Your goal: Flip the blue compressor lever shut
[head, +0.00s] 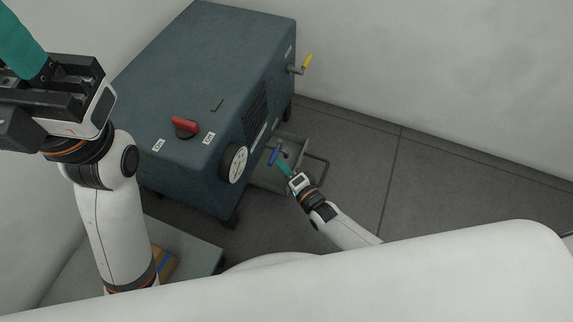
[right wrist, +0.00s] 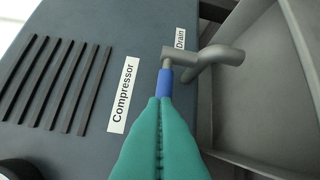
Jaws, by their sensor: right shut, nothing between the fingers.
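The blue lever (head: 273,154) sits on a grey metal valve low on the compressor's side, above a grey tray. In the right wrist view the blue lever (right wrist: 165,84) points from the grey valve spout (right wrist: 205,56) toward my fingers. My right gripper (head: 281,164) has its teal fingers shut with nothing between them. In the right wrist view its tips (right wrist: 160,101) overlap the lever's near end; I cannot tell whether they touch. My left gripper (head: 22,52) is raised at the upper left, its teal fingers cut off by the picture edge.
The dark teal compressor cabinet (head: 190,75) carries a red handle (head: 185,124), a round gauge (head: 234,163) and a yellow lever (head: 306,62). "Compressor" (right wrist: 124,95) and "Drain" (right wrist: 180,39) labels are near the valve. The grey tray (head: 268,179) stands below. Floor (head: 430,190) to the right is clear.

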